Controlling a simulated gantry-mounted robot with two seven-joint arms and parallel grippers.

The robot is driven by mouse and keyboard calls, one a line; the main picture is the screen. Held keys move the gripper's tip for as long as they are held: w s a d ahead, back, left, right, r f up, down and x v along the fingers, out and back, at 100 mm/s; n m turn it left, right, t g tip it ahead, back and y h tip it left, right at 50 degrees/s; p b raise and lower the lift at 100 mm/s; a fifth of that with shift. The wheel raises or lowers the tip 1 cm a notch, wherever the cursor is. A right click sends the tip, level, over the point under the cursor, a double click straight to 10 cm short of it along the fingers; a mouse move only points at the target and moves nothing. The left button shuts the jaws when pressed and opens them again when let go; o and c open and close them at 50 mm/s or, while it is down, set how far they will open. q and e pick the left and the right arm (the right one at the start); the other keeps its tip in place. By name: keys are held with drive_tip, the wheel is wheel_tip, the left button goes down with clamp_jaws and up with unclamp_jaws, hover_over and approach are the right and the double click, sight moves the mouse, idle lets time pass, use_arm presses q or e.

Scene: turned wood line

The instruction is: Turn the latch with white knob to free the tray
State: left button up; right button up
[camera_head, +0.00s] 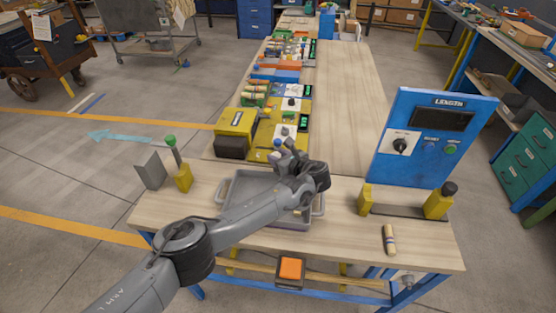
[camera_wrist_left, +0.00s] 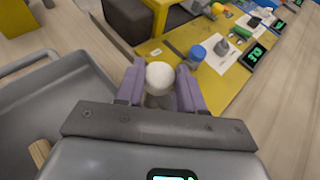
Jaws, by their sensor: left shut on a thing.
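The white knob (camera_wrist_left: 160,75) of the latch sits between the two purple finger pads of my left gripper (camera_wrist_left: 159,88) in the left wrist view. The gripper is shut on it. In the head view my left gripper (camera_head: 287,149) is at the back edge of the grey tray (camera_head: 243,196), beside the yellow machine base. The gripper and wrist hide the knob there. The tray lies flat on the near wooden table, with my left arm crossing over it. The tray also shows at the left of the wrist view (camera_wrist_left: 60,95). My right gripper is not in view.
A yellow machine (camera_head: 237,121) stands behind the tray. A blue LENGTH panel (camera_head: 432,135) stands at the right, with a yellow-ended gauge (camera_head: 405,210) before it. A short turned wood piece (camera_head: 389,238) lies on the right of the table. The long table's right side is bare.

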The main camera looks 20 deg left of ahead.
use_arm(q)
drive_tip(key=shift+f+n+g, duration=0.1)
drive_tip(key=shift+n+g, duration=0.2)
drive_tip(key=shift+g, duration=0.1)
drive_tip(key=o, duration=1)
drive_tip(key=shift+o, duration=0.2)
drive_tip(key=shift+s+d+r, duration=0.2)
drive_tip(key=shift+d+r, duration=0.1)
drive_tip(key=shift+d, duration=0.05)
drive_tip(key=p+v, duration=0.2)
drive_tip(key=v, duration=0.7)
drive_tip(key=shift+s+d, duration=0.25)
drive_tip(key=shift+d, duration=0.15)
